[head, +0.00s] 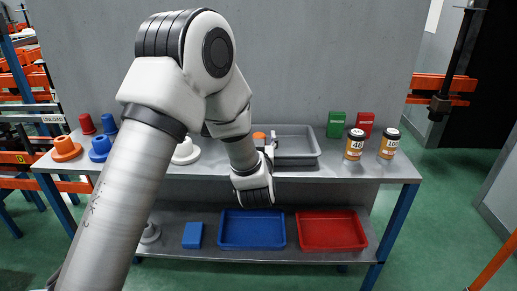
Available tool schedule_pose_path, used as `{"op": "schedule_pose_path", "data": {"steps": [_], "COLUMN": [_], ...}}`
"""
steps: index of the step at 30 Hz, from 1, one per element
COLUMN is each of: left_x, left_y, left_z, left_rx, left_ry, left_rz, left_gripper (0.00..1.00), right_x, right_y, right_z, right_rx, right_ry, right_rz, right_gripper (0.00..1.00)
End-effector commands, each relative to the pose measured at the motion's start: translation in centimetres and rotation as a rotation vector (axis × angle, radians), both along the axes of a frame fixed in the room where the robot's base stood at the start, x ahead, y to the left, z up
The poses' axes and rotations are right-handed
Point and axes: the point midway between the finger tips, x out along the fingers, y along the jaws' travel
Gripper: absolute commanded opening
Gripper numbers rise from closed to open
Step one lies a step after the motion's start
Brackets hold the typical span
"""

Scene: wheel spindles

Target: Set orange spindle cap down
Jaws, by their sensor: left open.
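A small orange piece, apparently the orange spindle cap (259,135), shows at the left end of the grey tray (312,149) on the upper shelf. My left arm hides its lower part. My left gripper (270,146) is open beside and in front of it, over the tray's left part; the wrist hides much of the fingers, and I cannot tell whether they touch the piece. Another orange cap with a wide flange (67,149) stands at the shelf's left end. My right gripper is not in view.
Red (87,124) and blue (99,149) caps and a white flanged part (186,152) stand left. Green (336,124) and red (364,122) blocks and two labelled jars (354,145) stand right. Blue (252,229) and red (331,230) trays lie below.

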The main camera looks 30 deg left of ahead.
Motion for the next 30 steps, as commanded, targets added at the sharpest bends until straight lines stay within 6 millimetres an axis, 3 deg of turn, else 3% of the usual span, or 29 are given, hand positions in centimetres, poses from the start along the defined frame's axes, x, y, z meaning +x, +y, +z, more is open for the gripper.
{"op": "schedule_pose_path", "data": {"steps": [9,14,17,20,23,24,26,27,30], "left_x": [-6.8,-8.9,-9.4,-9.6,-11.5,-13.1,-16.9,-19.8,-27.7], "left_y": [-4.3,-5.6,-5.9,-6.4,-7.5,-8.2,-9.3,-10.2,-12.0], "left_z": [-0.1,-0.1,-1.4,-6.5,-15.3,-19.6,-25.9,-29.6,-36.1], "left_rx": [0.008,0.005,-0.008,-0.053,-0.130,-0.171,-0.238,-0.282,-0.377], "left_ry": [0.004,0.002,0.037,0.179,0.434,0.566,0.779,0.918,1.220], "left_rz": [-0.004,-0.002,-0.010,-0.048,-0.117,-0.152,-0.207,-0.243,-0.325], "left_gripper": [0.62,0.62,0.62,0.62,0.62,0.62,0.62,0.62,0.62], "right_x": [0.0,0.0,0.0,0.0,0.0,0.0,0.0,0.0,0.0], "right_y": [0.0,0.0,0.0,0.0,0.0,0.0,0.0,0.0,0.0], "right_z": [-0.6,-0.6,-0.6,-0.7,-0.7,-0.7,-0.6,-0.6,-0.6], "right_rx": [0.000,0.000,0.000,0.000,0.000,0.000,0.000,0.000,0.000], "right_ry": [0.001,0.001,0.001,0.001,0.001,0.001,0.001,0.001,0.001], "right_rz": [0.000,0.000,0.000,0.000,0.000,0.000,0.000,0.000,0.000], "right_gripper": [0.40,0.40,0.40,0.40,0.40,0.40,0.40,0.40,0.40]}}
